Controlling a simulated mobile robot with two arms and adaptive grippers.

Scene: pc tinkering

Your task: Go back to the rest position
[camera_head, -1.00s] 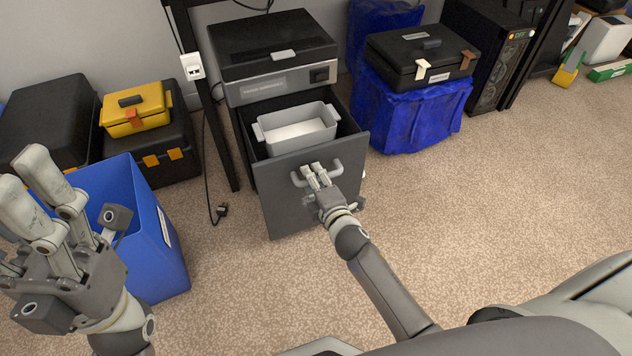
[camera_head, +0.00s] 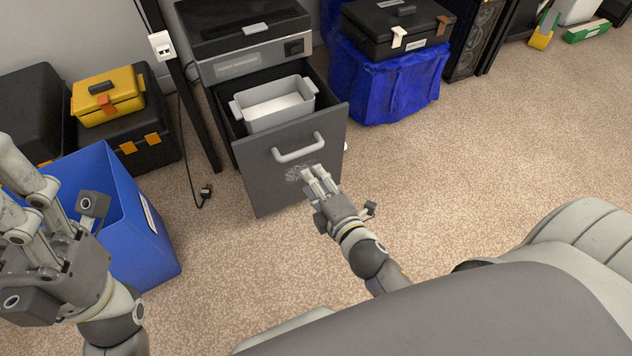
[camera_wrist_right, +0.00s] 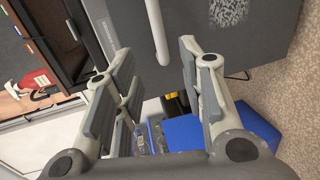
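My right gripper (camera_head: 315,172) is in front of the dark grey drawer front (camera_head: 262,180), below its light grey handle (camera_head: 299,149) and apart from it. In the right wrist view its fingers (camera_wrist_right: 156,65) are spread with nothing between them. The handle (camera_wrist_right: 157,30) shows beyond them in that view. My left gripper (camera_head: 22,172) is at the left edge of the head view, in front of the blue bin (camera_head: 140,225). Its fingers stand apart and hold nothing that I can see; part of it is cut off.
The drawer is pulled out with a grey tray (camera_head: 277,122) inside. A yellow toolbox (camera_head: 107,97) sits on a black case (camera_head: 165,150) at left. A black case (camera_head: 395,35) rests on a blue-covered stand (camera_head: 395,90). The carpet (camera_head: 480,140) at right is clear.

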